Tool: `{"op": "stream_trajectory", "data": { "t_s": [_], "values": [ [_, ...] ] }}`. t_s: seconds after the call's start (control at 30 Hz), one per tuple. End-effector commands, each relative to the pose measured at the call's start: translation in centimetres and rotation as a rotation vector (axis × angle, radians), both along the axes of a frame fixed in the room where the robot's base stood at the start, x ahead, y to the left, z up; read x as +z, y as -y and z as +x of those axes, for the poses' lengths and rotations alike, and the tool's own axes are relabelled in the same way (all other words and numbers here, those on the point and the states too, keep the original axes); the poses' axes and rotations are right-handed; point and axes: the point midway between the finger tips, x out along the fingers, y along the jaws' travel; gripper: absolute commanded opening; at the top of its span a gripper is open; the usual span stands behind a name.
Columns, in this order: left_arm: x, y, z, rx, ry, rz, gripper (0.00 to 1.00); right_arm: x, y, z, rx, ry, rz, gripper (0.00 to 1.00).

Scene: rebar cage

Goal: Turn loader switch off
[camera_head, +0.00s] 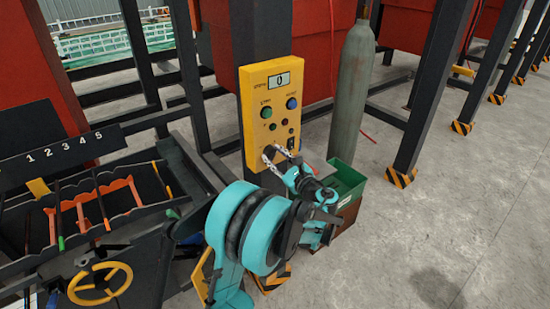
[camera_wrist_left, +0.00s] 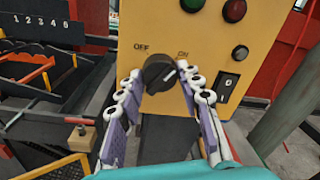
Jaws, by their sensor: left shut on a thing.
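The loader switch is a black rotary knob (camera_wrist_left: 160,70) low on a yellow control box (camera_head: 252,114), between the labels OFF on the left and ON on the right in the left wrist view. My left gripper (camera_head: 279,156) reaches the lower front of the box. In the left wrist view its two fingers (camera_wrist_left: 159,76) are shut on the knob, one on each side. In the head view the knob is mostly hidden by the fingers. My right gripper is not in view.
The box carries a display reading 0 (camera_head: 279,80), a green button (camera_head: 266,112), a blue button (camera_head: 291,103) and small lamps. A grey gas cylinder (camera_head: 351,90) and a green bin (camera_head: 345,179) stand at right. A numbered rack (camera_head: 60,143) is at left. Open floor lies right.

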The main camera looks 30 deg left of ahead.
Motion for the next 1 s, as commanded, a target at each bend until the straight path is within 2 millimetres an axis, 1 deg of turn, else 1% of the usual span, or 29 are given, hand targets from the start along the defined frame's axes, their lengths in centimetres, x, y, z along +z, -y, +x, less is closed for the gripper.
{"op": "stream_trajectory", "data": {
  "t_s": [0.4, 1.0],
  "values": [
    [-0.2, 0.0, 0.0, 0.001, 0.360, -0.149, 0.07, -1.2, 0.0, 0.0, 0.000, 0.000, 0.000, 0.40],
    [-0.2, 0.0, 0.1, 0.001, 0.885, -0.366, 0.07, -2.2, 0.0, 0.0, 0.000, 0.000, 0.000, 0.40]
  ]
}}
